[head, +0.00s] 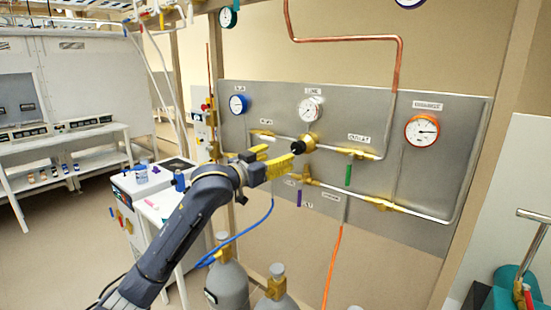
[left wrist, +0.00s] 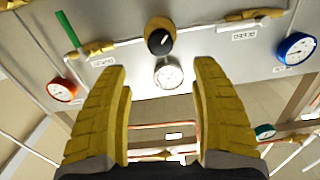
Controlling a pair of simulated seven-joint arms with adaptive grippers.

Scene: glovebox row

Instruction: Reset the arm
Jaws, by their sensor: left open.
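My left arm (head: 180,225) comes in from the lower left and reaches toward the grey gauge panel (head: 395,215). My left gripper (head: 279,156) has yellow ribbed fingers. It is in front of the panel, near the black regulator knob (head: 298,147). In the left wrist view the left gripper (left wrist: 160,68) is open, with nothing between its fingers. The black knob (left wrist: 159,41) and a white gauge (left wrist: 168,74) show beyond the gap between the fingertips. I cannot tell whether a finger touches the knob. My right gripper is not in view.
The panel carries a blue gauge (head: 238,104), a red gauge (head: 421,130), brass valves and pipes. Gas cylinders (head: 228,285) stand below, with a blue hose and an orange hose. A white cart (head: 130,228) stands left. A teal object (head: 512,283) is at lower right.

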